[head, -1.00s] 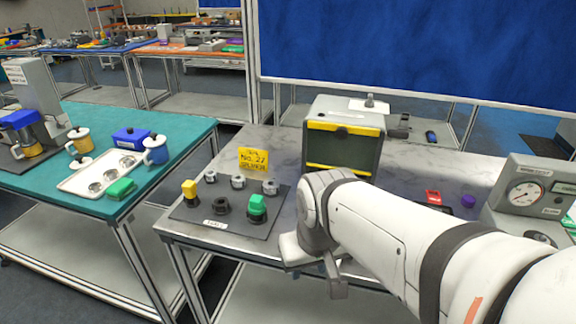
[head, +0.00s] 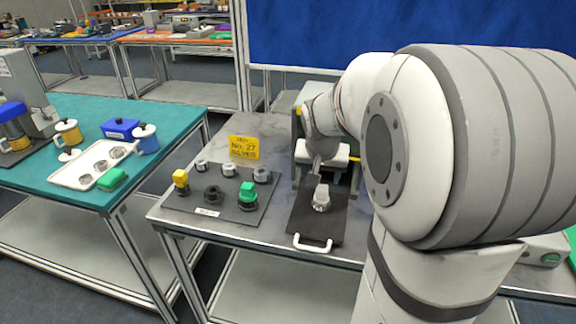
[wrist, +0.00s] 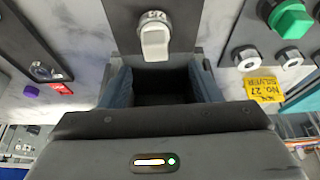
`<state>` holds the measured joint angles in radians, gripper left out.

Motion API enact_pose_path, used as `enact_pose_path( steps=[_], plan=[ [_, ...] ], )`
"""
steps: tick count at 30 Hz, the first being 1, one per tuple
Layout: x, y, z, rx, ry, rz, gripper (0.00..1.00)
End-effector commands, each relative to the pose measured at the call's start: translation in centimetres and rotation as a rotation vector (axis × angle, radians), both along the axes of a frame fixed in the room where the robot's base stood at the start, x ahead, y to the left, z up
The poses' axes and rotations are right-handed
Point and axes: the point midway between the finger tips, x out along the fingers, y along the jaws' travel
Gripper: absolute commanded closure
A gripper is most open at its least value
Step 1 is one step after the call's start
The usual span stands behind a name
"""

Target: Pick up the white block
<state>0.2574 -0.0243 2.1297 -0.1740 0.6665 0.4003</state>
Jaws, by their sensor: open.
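The white block (head: 321,197) stands on a dark pulled-out tray (head: 305,222) with a white handle at its front end. It looks pale with a wider base and a narrower top. In the wrist view the white block (wrist: 154,38) is at the top centre on the dark tray. My gripper (head: 317,168) is open and empty, just behind the block and apart from it in the head view. My arm hides part of the gripper there.
A grey board (head: 235,208) left of the tray carries nuts, a yellow-topped piece (head: 181,182) and a green-topped piece (head: 248,195). A teal table (head: 35,185) is further left. My arm covers the right side.

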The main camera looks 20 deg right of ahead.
Motion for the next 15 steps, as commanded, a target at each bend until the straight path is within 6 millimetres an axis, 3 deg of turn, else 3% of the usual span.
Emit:
enact_pose_path(
  steps=[15],
  plan=[
    [1.9, -1.8, -6.1, 0.0, 0.002, -0.005, 0.43]
  ],
)
